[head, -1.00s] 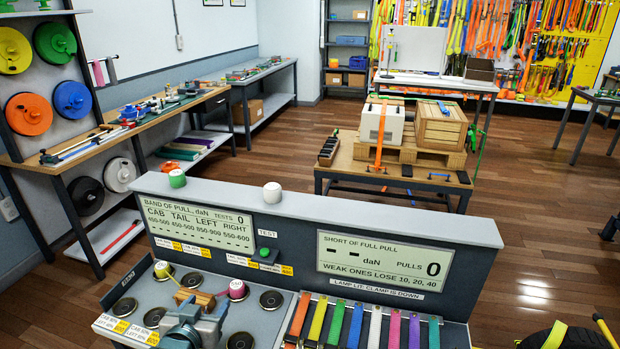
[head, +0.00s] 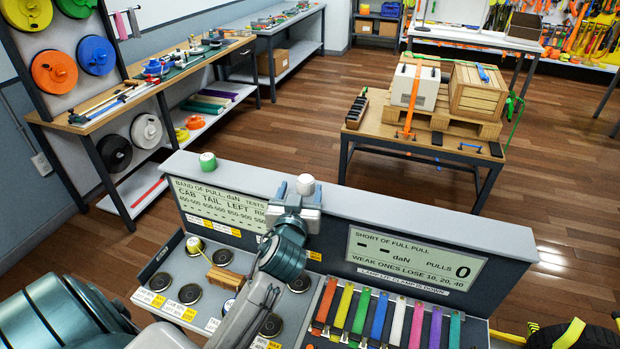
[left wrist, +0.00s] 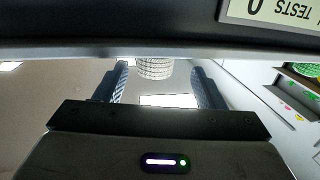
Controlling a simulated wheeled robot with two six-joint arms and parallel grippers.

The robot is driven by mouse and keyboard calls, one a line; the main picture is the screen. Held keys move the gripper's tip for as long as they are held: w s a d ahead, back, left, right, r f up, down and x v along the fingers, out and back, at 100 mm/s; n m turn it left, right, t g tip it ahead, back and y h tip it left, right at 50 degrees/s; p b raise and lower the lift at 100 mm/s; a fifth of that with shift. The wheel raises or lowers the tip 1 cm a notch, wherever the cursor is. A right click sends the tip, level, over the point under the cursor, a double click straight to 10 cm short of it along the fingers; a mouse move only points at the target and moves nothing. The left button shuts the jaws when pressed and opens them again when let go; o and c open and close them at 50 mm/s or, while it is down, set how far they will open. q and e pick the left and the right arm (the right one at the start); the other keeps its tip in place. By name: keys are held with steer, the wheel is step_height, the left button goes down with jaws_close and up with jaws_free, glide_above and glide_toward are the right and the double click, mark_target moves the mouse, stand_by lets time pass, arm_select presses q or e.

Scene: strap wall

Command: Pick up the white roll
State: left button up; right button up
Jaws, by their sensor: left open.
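The white roll (head: 305,184) stands upright on the grey top ledge of the test console (head: 420,225). My left gripper (head: 298,197) is at the ledge, right by the roll, with its arm rising from below. In the left wrist view the roll (left wrist: 155,68) shows ribbed sides and lies in the gap between the two spread fingers (left wrist: 161,78). The gripper is open, and I cannot tell whether a finger touches the roll. My right gripper is not in view.
A yellow roll (head: 194,245) sits on the lower panel. Coloured straps (head: 385,318) hang at the front. Behind the console stands a low table with a white box (head: 414,87) and a wooden crate (head: 483,90).

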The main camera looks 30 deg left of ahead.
mark_target(307, 175)
arm_select(q)
steer(key=shift+w+a, duration=0.2)
steer(key=shift+w, duration=0.15)
steer(key=w+p, duration=0.2)
steer(key=w+a+r+p, duration=0.1)
steer(key=w+p, duration=0.1)
steer(key=shift+w+a+f, duration=0.3)
steer(key=shift+w+f, duration=0.05)
steer(key=shift+w, duration=0.15)
steer(key=shift+s+d, duration=0.1)
steer(key=c, duration=1)
steer(key=shift+c, duration=0.4)
steer(key=shift+r, duration=0.15)
